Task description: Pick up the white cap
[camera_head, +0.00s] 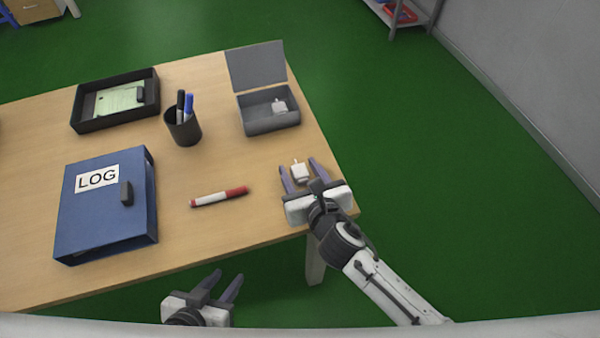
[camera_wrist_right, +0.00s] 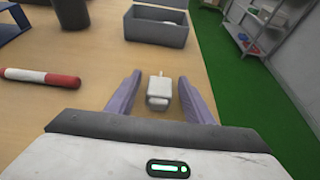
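A small white cap (camera_head: 299,172) lies on the wooden table near its right edge. It also shows in the right wrist view (camera_wrist_right: 159,90), with a thin stub at its far end. My right gripper (camera_head: 301,167) is open, with one finger on either side of the cap and a gap on both sides. In the wrist view the right gripper (camera_wrist_right: 160,95) has the cap midway between its fingers. A similar white piece (camera_head: 279,106) lies in the open grey box (camera_head: 270,124). My left gripper (camera_head: 225,284) is open and empty in front of the table's front edge.
A red and white marker (camera_head: 219,197) lies left of my right gripper. A blue LOG binder (camera_head: 105,215), a pen cup (camera_head: 183,127) and a black tray (camera_head: 81,125) stand further left. The grey box's lid stands up behind it. Green floor is right of the table.

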